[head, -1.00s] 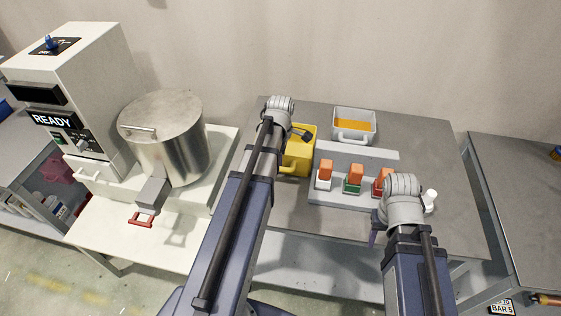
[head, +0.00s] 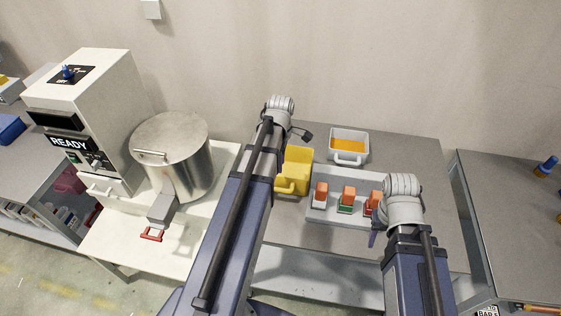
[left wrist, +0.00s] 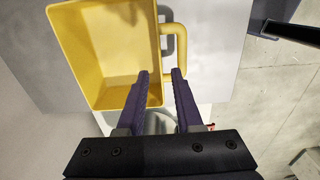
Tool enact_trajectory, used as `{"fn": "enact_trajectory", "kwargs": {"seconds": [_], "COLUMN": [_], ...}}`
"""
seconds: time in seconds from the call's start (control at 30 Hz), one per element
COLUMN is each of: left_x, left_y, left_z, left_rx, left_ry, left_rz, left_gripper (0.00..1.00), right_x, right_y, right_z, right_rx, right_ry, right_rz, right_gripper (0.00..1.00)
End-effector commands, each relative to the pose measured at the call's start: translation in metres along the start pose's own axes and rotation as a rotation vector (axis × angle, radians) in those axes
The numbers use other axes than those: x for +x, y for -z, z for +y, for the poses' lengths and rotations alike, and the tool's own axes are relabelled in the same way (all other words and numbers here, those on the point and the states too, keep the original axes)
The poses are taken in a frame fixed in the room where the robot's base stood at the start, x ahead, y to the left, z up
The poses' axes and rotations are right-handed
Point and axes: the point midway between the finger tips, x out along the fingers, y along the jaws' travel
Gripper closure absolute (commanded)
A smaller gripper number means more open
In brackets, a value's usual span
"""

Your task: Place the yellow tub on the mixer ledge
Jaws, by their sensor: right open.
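The yellow tub (head: 299,158) stands on the grey table, its handle (head: 288,186) toward the front. My left gripper is hidden behind its own arm in the head view. The white mixer (head: 95,110) reads READY at the left. A pale ledge (head: 115,238) runs in front of it. My right gripper (head: 373,238) is empty, near the grey rack; only part of a finger shows.
A steel pot (head: 178,155) with a lid stands beside the mixer, and a red-ended handle (head: 152,235) sticks out in front. A grey rack (head: 330,212) holds orange-topped blocks. A white container with orange contents (head: 348,146) is behind it. Another table (head: 510,220) stands at the right.

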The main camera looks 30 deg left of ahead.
Motion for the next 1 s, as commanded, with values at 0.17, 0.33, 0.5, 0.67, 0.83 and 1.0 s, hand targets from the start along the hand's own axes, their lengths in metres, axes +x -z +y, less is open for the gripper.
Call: {"fn": "enact_trajectory", "kwargs": {"seconds": [0.17, 0.33, 0.5, 0.67, 0.83, 1.0], "left_x": [-0.01, -0.008, -0.008, -0.009, -0.009, -0.009], "left_y": [0.0, 0.0, -0.019, -0.08, -0.142, -0.179], "left_z": [0.0, 0.0, -0.011, -0.051, -0.109, -0.157], "left_rx": [0.0, 0.0, 0.131, 0.617, 1.262, 1.782], "left_ry": [0.0, 0.0, 0.004, 0.019, 0.051, 0.084], "left_rz": [0.0, 0.0, 0.005, 0.025, 0.047, 0.062], "left_gripper": [0.65, 0.65, 0.65, 0.65, 0.65, 0.65], "right_x": [-0.009, -0.008, -0.008, -0.008, -0.008, -0.008], "right_y": [-0.001, -0.001, -0.001, -0.001, -0.001, -0.001], "right_z": [0.001, 0.001, 0.001, 0.001, 0.001, 0.001], "right_rx": [-0.001, 0.0, 0.0, 0.0, 0.0, 0.0], "right_ry": [0.0, 0.0, 0.0, 0.0, 0.0, 0.0], "right_rz": [0.0, 0.0, 0.0, 0.0, 0.0, 0.0], "right_gripper": [0.5, 0.5, 0.5, 0.5, 0.5, 0.5]}}
